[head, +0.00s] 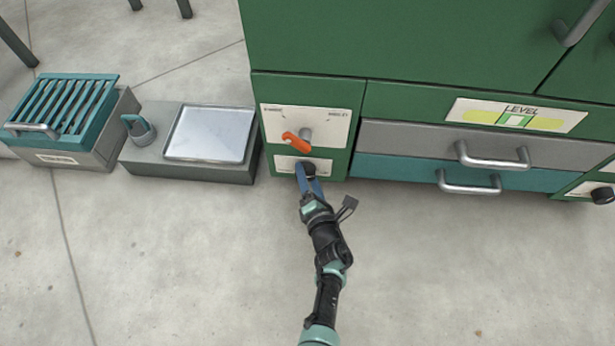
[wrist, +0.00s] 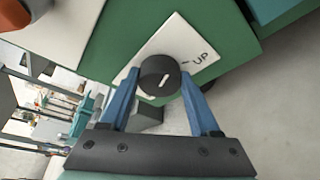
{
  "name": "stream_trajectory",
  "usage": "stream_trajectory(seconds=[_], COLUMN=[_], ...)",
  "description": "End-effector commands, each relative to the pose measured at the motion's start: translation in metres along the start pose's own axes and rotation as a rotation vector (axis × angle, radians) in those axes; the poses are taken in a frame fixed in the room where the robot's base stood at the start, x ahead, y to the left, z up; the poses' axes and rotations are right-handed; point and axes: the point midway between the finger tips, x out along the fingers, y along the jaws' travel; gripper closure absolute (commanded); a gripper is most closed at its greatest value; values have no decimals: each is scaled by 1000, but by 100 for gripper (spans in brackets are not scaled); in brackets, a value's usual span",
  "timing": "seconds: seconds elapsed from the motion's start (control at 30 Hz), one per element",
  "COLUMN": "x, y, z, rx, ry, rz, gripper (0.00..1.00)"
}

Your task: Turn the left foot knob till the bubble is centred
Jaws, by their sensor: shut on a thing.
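The left foot knob (head: 309,168) is black and round, low on the left front of the green cabinet. In the wrist view the knob (wrist: 160,77) has a white line on its face, tilted up to the right, and sits on a white plate (wrist: 196,45) marked "UP". My gripper (head: 304,172) has its two blue fingers on either side of the knob, shut on it; the fingers (wrist: 158,88) also show in the wrist view. The bubble's exact place is too small to tell.
Drawer handles (head: 492,155) project to the right. A grey box with a metal plate (head: 209,133) stands to the left, beside a teal slatted box (head: 62,105). Another black knob (head: 602,195) is at far right. The front floor is clear.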

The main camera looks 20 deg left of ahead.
Motion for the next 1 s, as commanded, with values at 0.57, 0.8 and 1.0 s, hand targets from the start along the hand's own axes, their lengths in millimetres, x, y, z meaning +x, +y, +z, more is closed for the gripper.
stream_trajectory(seconds=[0.57,0.8,1.0], x=[0,0,0], y=[-1,0,0], z=[-1,0,0], rx=[54,53,53], ry=[1,1,0], rz=[22,22,22], gripper=[93,12,7])
